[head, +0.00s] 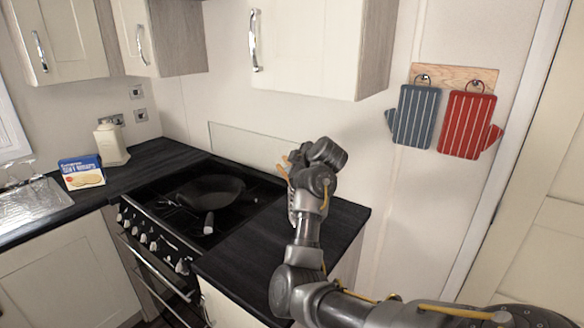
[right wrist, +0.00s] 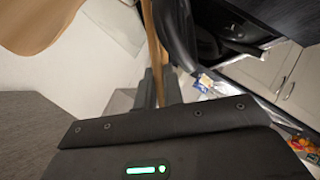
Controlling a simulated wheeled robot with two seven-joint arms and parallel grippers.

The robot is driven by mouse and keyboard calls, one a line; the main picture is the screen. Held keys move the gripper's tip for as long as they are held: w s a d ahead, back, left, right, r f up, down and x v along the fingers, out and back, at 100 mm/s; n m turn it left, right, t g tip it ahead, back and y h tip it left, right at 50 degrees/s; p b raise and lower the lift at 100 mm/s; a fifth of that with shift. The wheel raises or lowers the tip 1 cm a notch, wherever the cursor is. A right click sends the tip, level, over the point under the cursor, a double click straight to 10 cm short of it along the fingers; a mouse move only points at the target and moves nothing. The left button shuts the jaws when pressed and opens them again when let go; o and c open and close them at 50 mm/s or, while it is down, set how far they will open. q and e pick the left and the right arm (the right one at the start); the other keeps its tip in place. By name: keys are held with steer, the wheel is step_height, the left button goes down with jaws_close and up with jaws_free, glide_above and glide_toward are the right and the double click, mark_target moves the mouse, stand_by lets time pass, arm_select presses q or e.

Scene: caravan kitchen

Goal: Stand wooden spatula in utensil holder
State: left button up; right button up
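My right gripper (head: 296,158) is above the dark counter to the right of the stove, in the head view. The wooden spatula (head: 282,171) shows there only as a small tan piece beside the gripper. In the right wrist view, a slim wooden handle (right wrist: 154,48) runs down between the dark fingers (right wrist: 156,88), which look closed on it. A broad tan wooden shape (right wrist: 35,22) fills the top left corner; I cannot tell whether it joins this handle. I cannot make out the utensil holder clearly; my arm hides part of the counter. My left gripper is out of view.
A black pan (head: 208,190) sits on the stove, its handle toward the front. A white container (head: 111,145) and a cracker box (head: 82,172) stand on the left counter. Wall cabinets (head: 310,45) hang above. Two oven mitts (head: 415,115) hang on the right wall.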

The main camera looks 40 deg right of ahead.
steer(key=o, duration=0.5)
steer(key=shift+s+r, duration=0.25)
steer(key=shift+s, duration=0.3)
steer(key=b+v, duration=0.3)
steer(key=v, duration=0.6)
steer(key=shift+s+a+r, duration=0.15)
steer(key=shift+s+r, duration=0.05)
steer(key=shift+r, duration=0.1)
